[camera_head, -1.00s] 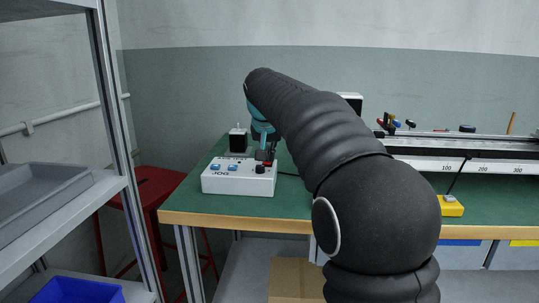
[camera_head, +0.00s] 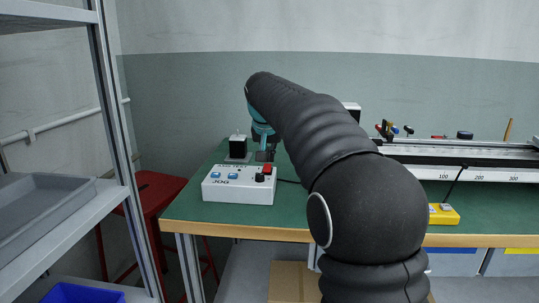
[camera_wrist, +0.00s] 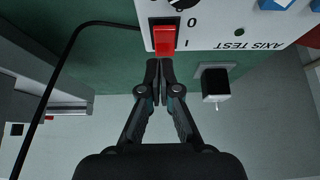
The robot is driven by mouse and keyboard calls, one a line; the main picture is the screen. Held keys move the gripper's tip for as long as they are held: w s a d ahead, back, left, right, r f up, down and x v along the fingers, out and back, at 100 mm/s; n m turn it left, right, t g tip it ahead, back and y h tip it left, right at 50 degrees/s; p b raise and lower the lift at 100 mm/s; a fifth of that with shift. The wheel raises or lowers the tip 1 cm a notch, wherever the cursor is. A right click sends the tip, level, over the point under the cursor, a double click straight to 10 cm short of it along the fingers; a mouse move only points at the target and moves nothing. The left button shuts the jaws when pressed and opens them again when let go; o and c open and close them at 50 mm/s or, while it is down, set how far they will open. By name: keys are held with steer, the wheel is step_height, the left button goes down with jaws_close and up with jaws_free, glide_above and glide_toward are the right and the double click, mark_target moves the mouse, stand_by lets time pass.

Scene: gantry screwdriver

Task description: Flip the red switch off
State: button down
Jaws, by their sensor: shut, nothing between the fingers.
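The red switch (camera_head: 267,169) is at the back right of a white control box (camera_head: 238,190) on the green workbench. In the wrist view the red switch (camera_wrist: 164,41) sits between the marks "0" and "I", with the "I" on the side nearer my gripper. Which side of the switch is pressed in I cannot tell for sure. My gripper (camera_wrist: 160,66) is shut and empty, its fingertips just beyond the box edge, close to the switch. In the head view my gripper (camera_head: 264,156) is just behind the box, partly hidden by my arm.
The box also has blue buttons (camera_head: 232,176) and a black knob (camera_head: 259,178). A small black block on a grey base (camera_head: 238,149) stands behind it. A rail with a scale (camera_head: 470,175) and a yellow box (camera_head: 443,214) are at the right. A shelf (camera_head: 70,225) stands at the left.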

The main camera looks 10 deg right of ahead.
step_height(320, 180, up, 4)
steer(key=shift+p, duration=1.1)
steer(key=s+a+r+b, duration=0.1)
steer(key=s+a+r, duration=0.1)
steer(key=s+r, duration=0.4)
steer(key=shift+s, duration=0.4)
steer(key=shift+a, duration=0.1)
steer(key=n, duration=0.2)
glide_toward(269, 168)
steer(key=s+a, duration=0.1)
steer(key=s, duration=0.1)
steer(key=s+f+n+y, duration=0.1)
steer(key=s+f, duration=0.4)
steer(key=s, duration=0.1)
steer(key=s+f, duration=0.4)
steer(key=s, duration=0.5)
steer(key=s+d+f, duration=0.1)
steer(key=s+f, duration=0.3)
steer(key=s, duration=0.5)
steer(key=s+d+f+y, duration=0.1)
steer(key=s+f, duration=0.3)
steer(key=s, duration=0.6)
steer(key=shift+n, duration=0.3)
